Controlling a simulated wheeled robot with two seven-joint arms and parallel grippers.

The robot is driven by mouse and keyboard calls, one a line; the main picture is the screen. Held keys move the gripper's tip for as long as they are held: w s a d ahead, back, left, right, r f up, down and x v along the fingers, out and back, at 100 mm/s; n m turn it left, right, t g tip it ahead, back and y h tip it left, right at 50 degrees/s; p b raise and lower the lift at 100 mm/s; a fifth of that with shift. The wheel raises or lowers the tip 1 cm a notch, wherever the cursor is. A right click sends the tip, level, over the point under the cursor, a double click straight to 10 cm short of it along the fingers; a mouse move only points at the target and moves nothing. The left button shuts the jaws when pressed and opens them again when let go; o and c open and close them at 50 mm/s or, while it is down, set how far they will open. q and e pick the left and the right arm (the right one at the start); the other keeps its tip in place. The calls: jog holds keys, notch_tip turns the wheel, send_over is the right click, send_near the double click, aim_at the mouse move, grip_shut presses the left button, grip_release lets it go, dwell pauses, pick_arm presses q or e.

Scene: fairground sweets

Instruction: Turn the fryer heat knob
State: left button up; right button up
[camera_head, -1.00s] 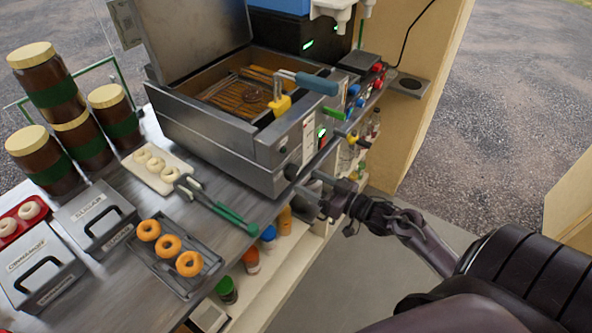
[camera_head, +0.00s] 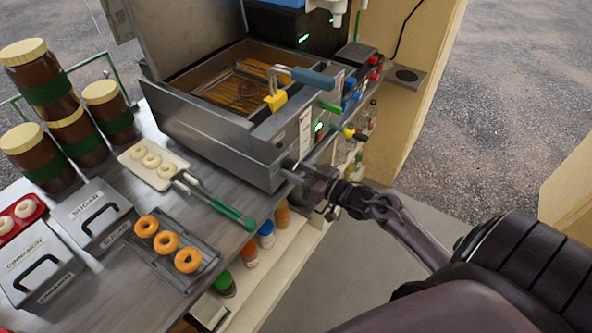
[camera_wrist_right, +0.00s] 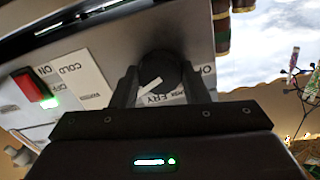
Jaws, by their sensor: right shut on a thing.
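The fryer (camera_head: 215,140) is a steel box with its lid raised and brown oil and a basket inside. Its heat knob (camera_wrist_right: 170,68) is dark and round with a pale pointer mark, in the wrist view. My right gripper (camera_head: 291,169) is at the lower right of the fryer front. In the wrist view its fingers (camera_wrist_right: 163,84) stand on both sides of the knob, shut on it. The pointer slants toward the upper right. The printed labels beside the knob are partly hidden. In the head view the gripper hides the knob. My left gripper is not in view.
A red switch (camera_wrist_right: 42,87) with a green glow sits left of the knob. A blue-handled basket grip (camera_head: 305,77) juts over the fryer's right side. Tongs (camera_head: 215,200) and a doughnut tray (camera_head: 205,250) lie on the counter. Bottles stand on a shelf below.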

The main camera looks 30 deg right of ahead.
jog(key=shift+n, duration=0.4)
jog(key=n, duration=0.2)
jog(key=shift+n+b, duration=0.3)
jog(key=shift+b, duration=0.1)
jog(key=n+b, duration=0.1)
jog(key=n, duration=0.4)
jog(key=shift+n, duration=0.3)
jog(key=o, duration=1)
